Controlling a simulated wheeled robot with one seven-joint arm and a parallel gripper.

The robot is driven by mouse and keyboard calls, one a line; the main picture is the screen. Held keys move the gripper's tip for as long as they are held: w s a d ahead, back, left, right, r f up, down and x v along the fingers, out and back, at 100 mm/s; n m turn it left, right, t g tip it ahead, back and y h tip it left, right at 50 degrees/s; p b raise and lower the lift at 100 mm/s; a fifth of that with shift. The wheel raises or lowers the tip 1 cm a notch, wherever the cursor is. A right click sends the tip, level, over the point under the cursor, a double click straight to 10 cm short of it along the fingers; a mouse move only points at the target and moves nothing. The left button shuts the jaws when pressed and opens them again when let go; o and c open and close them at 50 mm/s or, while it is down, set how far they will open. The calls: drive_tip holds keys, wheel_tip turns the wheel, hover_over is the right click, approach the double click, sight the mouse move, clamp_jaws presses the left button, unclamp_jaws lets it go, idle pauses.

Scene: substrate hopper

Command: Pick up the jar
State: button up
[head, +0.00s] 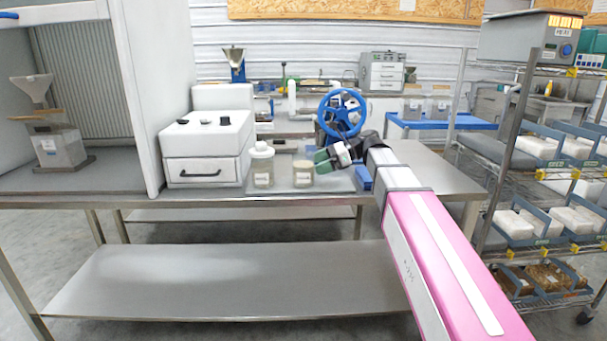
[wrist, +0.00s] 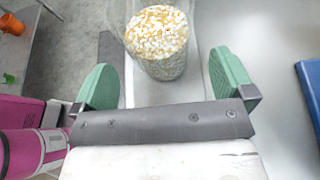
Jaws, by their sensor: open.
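A clear jar filled with white and orange-tan grains (wrist: 158,42) stands ahead of my gripper in the wrist view. In the head view the short jar with a tan top (head: 303,175), which seems to be the same one, stands near the front edge of the steel table (head: 225,199). My gripper (head: 319,160) is just right of it there. In the wrist view my gripper (wrist: 165,68) is open, its green pads on either side of the jar's near part. Gaps show between both pads and the jar, and nothing is held.
A taller jar with a white lid (head: 262,167) stands just left of the short jar. A white drawer box (head: 207,150) is further left. A blue handwheel (head: 341,114) stands behind my gripper, and a blue block (head: 363,177) lies right of it. The tabletop further right is clear.

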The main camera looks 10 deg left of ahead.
sight(308, 168)
drive_tip(key=x, duration=0.4)
drive_tip(key=shift+s+a+f, duration=0.1)
drive_tip(key=shift+a+f, duration=0.15)
drive_tip(key=shift+f, duration=0.05)
drive_tip(key=c, duration=1.1)
drive_tip(key=shift+o, duration=0.2)
drive_tip(key=shift+r, duration=0.1)
wheel_tip(308, 168, up, 10)
